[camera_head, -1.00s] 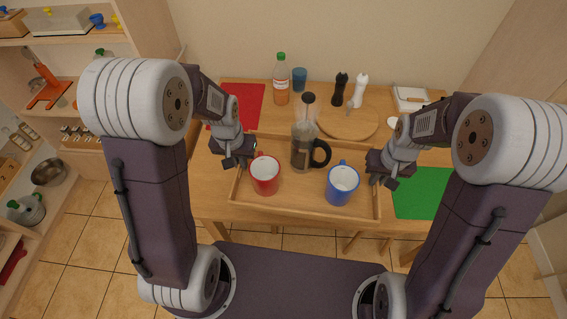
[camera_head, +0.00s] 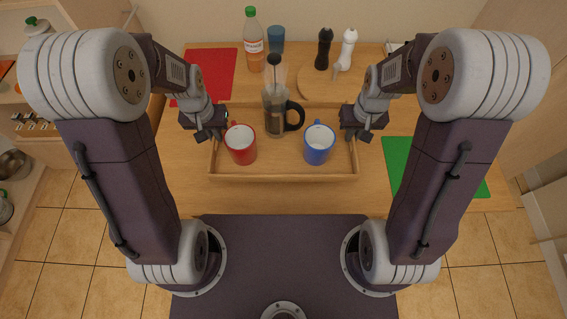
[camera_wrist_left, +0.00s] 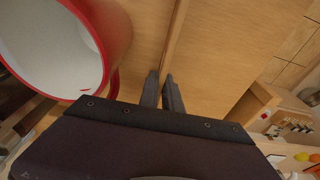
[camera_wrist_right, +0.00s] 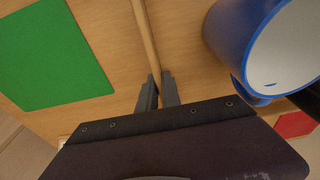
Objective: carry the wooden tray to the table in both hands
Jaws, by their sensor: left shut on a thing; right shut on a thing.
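The wooden tray (camera_head: 283,178) is level over the wooden table (camera_head: 190,190), inside its front edge; I cannot tell whether it touches the top. It carries a red mug (camera_head: 241,145) at left, a blue mug (camera_head: 319,145) at right and a French press (camera_head: 276,110) behind them, all upright. My left gripper (camera_head: 213,137) is shut on the tray's left wall, which also shows in the left wrist view (camera_wrist_left: 176,40). My right gripper (camera_head: 350,136) is shut on its right wall, seen in the right wrist view (camera_wrist_right: 146,40).
A red mat (camera_head: 207,78) lies left, a green mat (camera_head: 405,165) right. Behind the tray stand a bottle (camera_head: 253,45), a blue cup (camera_head: 276,38), a round board (camera_head: 325,88), and black (camera_head: 324,48) and white (camera_head: 347,48) mills. Bare tabletop lies before the tray.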

